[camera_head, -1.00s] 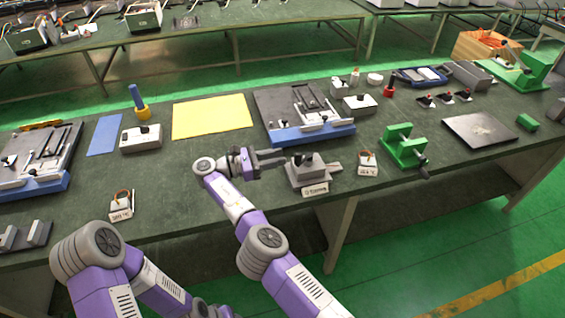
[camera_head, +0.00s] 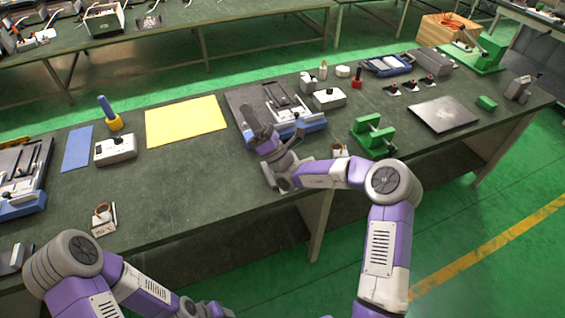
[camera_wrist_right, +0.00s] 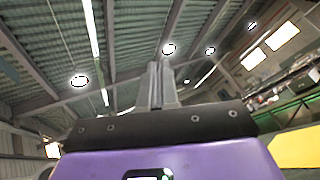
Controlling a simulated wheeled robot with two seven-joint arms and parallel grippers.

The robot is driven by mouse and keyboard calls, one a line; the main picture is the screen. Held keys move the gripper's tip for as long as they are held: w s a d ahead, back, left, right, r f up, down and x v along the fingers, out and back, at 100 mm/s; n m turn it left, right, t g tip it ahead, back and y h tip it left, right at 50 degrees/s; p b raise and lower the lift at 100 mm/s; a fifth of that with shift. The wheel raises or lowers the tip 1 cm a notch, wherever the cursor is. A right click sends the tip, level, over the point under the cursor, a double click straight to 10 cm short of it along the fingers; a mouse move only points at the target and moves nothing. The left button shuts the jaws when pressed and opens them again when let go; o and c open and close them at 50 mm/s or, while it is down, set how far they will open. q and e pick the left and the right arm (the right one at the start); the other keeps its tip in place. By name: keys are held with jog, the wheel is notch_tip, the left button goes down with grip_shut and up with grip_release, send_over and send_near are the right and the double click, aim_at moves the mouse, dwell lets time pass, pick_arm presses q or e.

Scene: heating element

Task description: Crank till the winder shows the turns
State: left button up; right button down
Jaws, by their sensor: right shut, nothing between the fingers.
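A green bench device (camera_head: 368,139), likely the winder, stands near the table's front edge, right of my right forearm. Its crank and any turn count are too small to make out in the head view. My right gripper (camera_head: 248,108) points up and away over the table, left of the green device and apart from it. Its fingers are together and empty; they also show in the right wrist view (camera_wrist_right: 156,84) against the ceiling. A small grey device with a label, seen earlier, is largely hidden by my right wrist.
A small tagged coil (camera_head: 338,151) shows just behind my right forearm. A blue-edged fixture (camera_head: 304,130) lies by my right gripper. A dark plate (camera_head: 442,114) lies right of the green device. The yellow sheet (camera_head: 186,122) is left, with bare tabletop before it.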

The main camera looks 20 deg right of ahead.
jog(key=s+d+f+m+g+h+p, duration=0.1)
jog(key=s+d+f+m+g+h, duration=0.25)
jog(key=s+d+f+m, duration=0.5)
jog(key=s+d+f+m+g+h+p, duration=0.1)
jog(key=s+d+f+m+g+h, duration=0.35)
jog(key=f, duration=0.75)
jog(key=w+a+t+b, duration=0.1)
jog(key=w+a, duration=0.4)
jog(key=w, duration=0.5)
jog(key=shift+w+n+b, duration=0.15)
jog(key=shift+n+b, duration=0.25)
jog(key=shift+b, duration=0.35)
jog(key=shift+w+a+p, duration=0.5)
jog(key=shift+a+p, duration=0.4)
jog(key=shift+p, duration=0.35)
jog(key=shift+s, duration=0.1)
